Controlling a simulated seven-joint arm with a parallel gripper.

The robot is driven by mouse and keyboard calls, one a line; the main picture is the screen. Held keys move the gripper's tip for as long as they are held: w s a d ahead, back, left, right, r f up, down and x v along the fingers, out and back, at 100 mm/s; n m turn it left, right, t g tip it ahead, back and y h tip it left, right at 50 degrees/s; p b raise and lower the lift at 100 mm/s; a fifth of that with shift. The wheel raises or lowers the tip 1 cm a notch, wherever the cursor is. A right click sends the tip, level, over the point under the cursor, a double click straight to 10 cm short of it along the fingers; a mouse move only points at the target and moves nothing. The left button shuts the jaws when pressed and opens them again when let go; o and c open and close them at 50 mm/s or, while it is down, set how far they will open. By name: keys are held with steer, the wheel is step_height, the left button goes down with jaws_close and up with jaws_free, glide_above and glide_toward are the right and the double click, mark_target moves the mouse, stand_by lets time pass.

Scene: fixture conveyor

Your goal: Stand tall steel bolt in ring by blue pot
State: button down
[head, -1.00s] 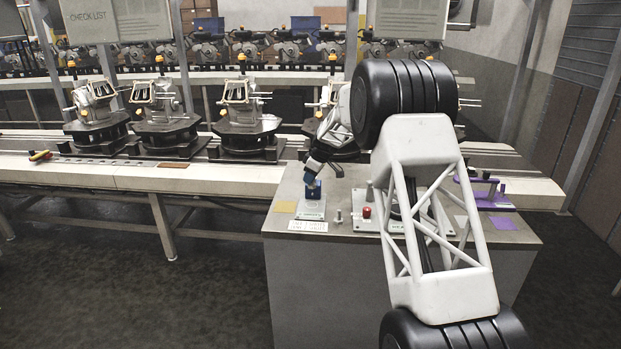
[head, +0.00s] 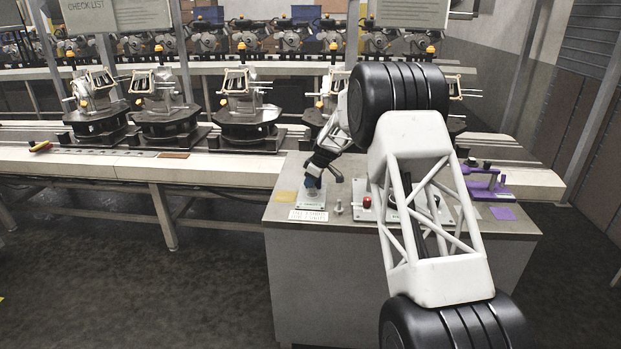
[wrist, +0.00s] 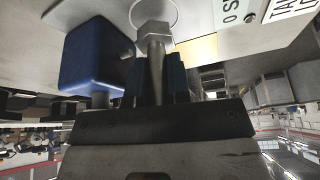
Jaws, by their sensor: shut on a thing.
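The tall steel bolt (wrist: 154,66) is in my gripper (wrist: 157,88), its shank between the fingers and its hex head pointing away from the hand toward the plate. The thin ring (wrist: 174,24) is marked on the pale plate, and the bolt head overlaps its near edge in the wrist view. I cannot tell whether the head touches the plate. The blue pot (wrist: 92,60) stands just left of the bolt. In the head view my gripper (head: 317,180) is low over the plate (head: 309,206), partly covering the blue pot (head: 308,182); the ring and bolt are hidden there.
A short bolt (head: 338,208) stands right of the plate, near a red button (head: 366,202). A white label (head: 308,216) lies in front and a yellow patch (head: 286,196) to the left. A purple fixture (head: 486,182) is at the right. The conveyor (head: 230,168) runs behind.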

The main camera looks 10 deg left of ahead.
mark_target(318, 196)
steer(key=shift+f, duration=0.85)
stand_by(1.0)
steer(key=c, duration=1)
jaws_free()
steer(key=v, duration=0.7)
steer(key=shift+r, duration=0.35)
steer(key=shift+d, duration=0.15)
